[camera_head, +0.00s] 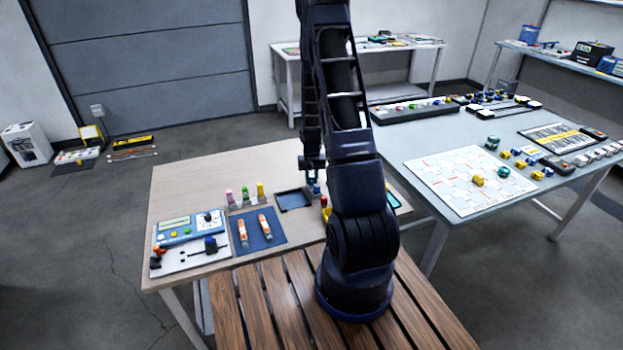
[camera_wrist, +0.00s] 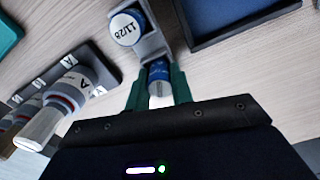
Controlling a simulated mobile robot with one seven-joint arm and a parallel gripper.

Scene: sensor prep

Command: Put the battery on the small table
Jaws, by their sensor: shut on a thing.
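My gripper (camera_wrist: 159,88) has its green fingers shut on a blue battery (camera_wrist: 158,70) with a pale end. The battery is beside a grey holder (camera_wrist: 153,45); I cannot tell whether it is clear of it. A second battery (camera_wrist: 127,27), with a white end marked 11/28, stands in that holder. In the head view my gripper (camera_head: 313,178) is low over the light wood table (camera_head: 185,187), and a small blue item (camera_head: 316,189) shows under it. My arm hides part of this table. Which table is the small one is unclear.
Right of the holder is a dark blue tray (camera_wrist: 205,42); left is a rack (camera_wrist: 95,65) of capped vials. The wood table also holds a blue mat (camera_head: 254,242) with orange tubes and a meter (camera_head: 190,228). A larger grey table (camera_head: 405,143) stands right.

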